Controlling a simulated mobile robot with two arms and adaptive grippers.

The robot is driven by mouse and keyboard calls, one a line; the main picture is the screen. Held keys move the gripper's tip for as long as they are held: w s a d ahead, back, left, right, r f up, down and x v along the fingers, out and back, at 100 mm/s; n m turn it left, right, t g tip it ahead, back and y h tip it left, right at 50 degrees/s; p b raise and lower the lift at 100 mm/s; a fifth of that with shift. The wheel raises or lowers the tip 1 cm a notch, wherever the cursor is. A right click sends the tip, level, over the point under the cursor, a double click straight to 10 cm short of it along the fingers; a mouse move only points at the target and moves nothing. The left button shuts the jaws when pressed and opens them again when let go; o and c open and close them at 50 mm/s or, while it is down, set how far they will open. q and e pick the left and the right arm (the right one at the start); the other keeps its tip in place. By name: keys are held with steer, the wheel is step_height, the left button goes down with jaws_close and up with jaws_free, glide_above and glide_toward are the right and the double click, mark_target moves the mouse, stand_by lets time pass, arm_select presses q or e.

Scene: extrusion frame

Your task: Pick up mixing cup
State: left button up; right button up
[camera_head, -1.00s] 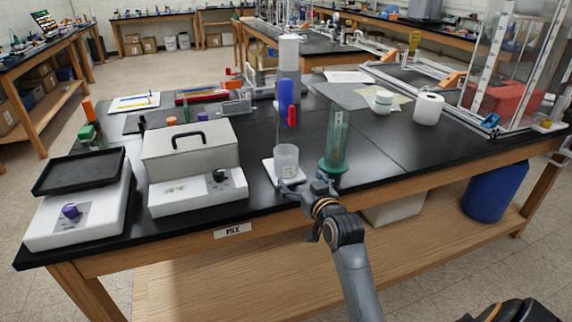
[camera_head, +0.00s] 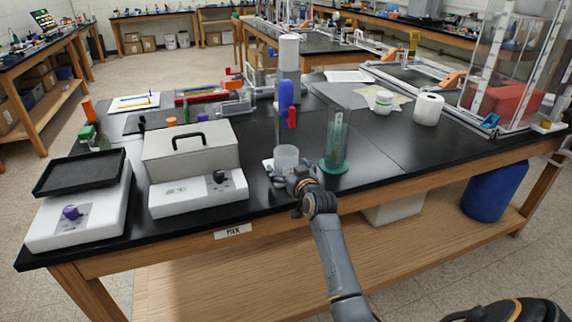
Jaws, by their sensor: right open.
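The mixing cup (camera_head: 286,156) is a small clear cup standing upright on a white pad (camera_head: 267,164) near the table's front edge. My right gripper (camera_head: 284,176) is open at the near side of the cup, low down. It hides the cup's lower part and most of the pad. I cannot tell whether the fingers touch the cup. My left gripper is not in view.
A clear green-based cylinder (camera_head: 337,145) stands close to the right of the gripper. A blue and red object (camera_head: 287,97) is behind the cup. A white device with a knob (camera_head: 197,193) is to the left.

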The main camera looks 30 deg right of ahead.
steer(key=c, duration=1.1)
steer(key=shift+r, duration=0.15)
